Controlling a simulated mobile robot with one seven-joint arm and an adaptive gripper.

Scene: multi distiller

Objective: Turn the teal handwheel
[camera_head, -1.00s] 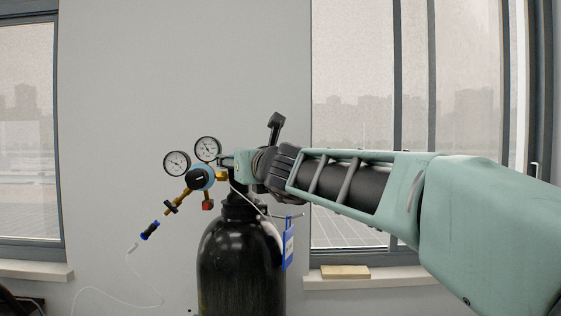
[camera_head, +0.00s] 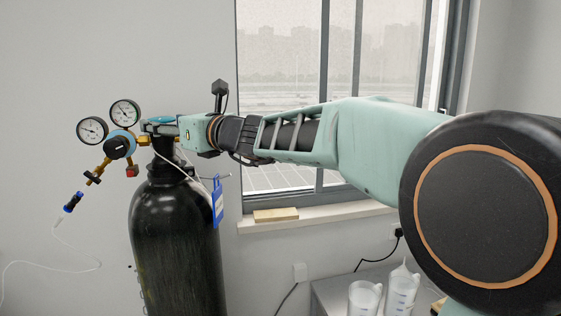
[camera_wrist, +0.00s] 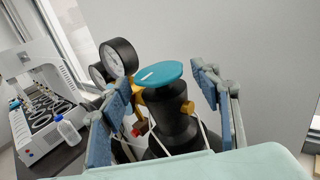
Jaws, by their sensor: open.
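The teal handwheel (camera_wrist: 158,74) is a flat disc with a small white mark, on top of the valve of a black gas cylinder (camera_head: 176,245). In the head view only a teal sliver of the handwheel (camera_head: 160,119) shows above my gripper (camera_head: 158,128). In the wrist view my gripper (camera_wrist: 164,82) is open, with one blue-grey finger on each side of the handwheel. A gap shows between the right finger and the rim. The left finger looks close to the rim; I cannot tell whether it touches. Nothing is held.
Two round gauges (camera_head: 108,122) and a regulator with a blue ring (camera_head: 119,145) sit left of the valve. A blue tag (camera_head: 217,201) hangs on the cylinder. A window stands behind my arm. White jugs (camera_head: 364,297) stand lower right.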

